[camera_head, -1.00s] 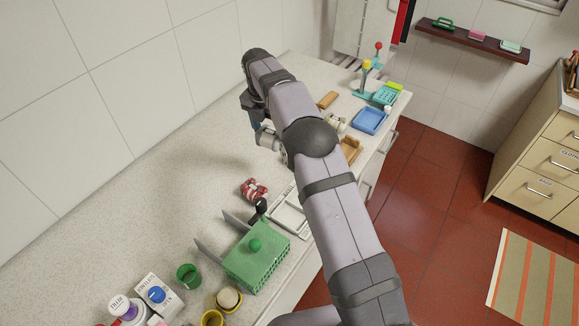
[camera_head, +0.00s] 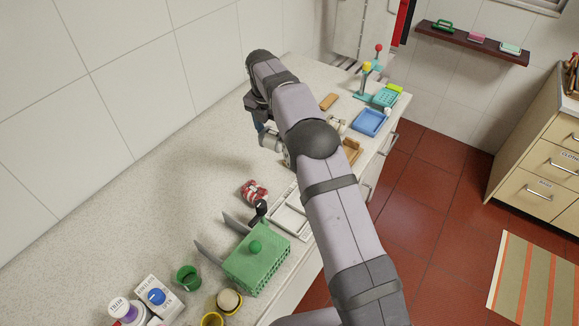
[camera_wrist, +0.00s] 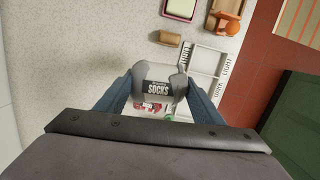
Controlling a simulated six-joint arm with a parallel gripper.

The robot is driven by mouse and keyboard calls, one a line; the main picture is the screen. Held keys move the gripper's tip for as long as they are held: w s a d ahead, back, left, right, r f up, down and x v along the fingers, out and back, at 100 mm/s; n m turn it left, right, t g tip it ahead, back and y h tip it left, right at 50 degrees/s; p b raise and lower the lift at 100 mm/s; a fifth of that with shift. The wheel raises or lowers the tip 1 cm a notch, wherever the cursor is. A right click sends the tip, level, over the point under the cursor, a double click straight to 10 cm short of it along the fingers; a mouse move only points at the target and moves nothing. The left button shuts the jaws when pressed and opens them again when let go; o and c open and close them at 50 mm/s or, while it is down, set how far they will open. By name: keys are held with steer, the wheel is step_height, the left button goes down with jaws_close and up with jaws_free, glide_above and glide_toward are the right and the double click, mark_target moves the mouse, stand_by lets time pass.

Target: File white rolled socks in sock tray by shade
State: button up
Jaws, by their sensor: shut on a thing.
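White rolled socks (camera_wrist: 158,90) with a black "SOCKS" label are between the blue fingers of my gripper (camera_wrist: 157,84) in the wrist view. The fingers are shut on the roll from both sides, and it appears to be above the counter. The white sock tray (camera_wrist: 205,62) lies to the upper right of the roll, with compartments and a "LIGHT" label at its edge. In the head view the tray (camera_head: 291,220) is on the counter, partly hidden behind my arm; my gripper is farther along the counter, near the wall.
A red and white bundle (camera_head: 254,191) lies beside the tray. A green basket (camera_head: 256,264), a green cup (camera_head: 187,277) and bottles stand nearer. A blue tray (camera_head: 370,122) is farther back. The counter by the wall is clear.

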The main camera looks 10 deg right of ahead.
steer(key=s+d+r+m, duration=0.2)
steer(key=d, duration=0.8)
steer(key=s+d+f+n, duration=0.1)
steer(key=s+d+f, duration=0.2)
steer(key=f, duration=0.6)
steer(key=shift+s+f, duration=0.25)
steer(key=shift+s, duration=0.4)
steer(key=shift+f, duration=0.1)
steer(key=shift+f+b, duration=2.6)
steer(key=shift+f, duration=0.3)
steer(key=o, duration=1)
steer(key=shift+c, duration=0.2)
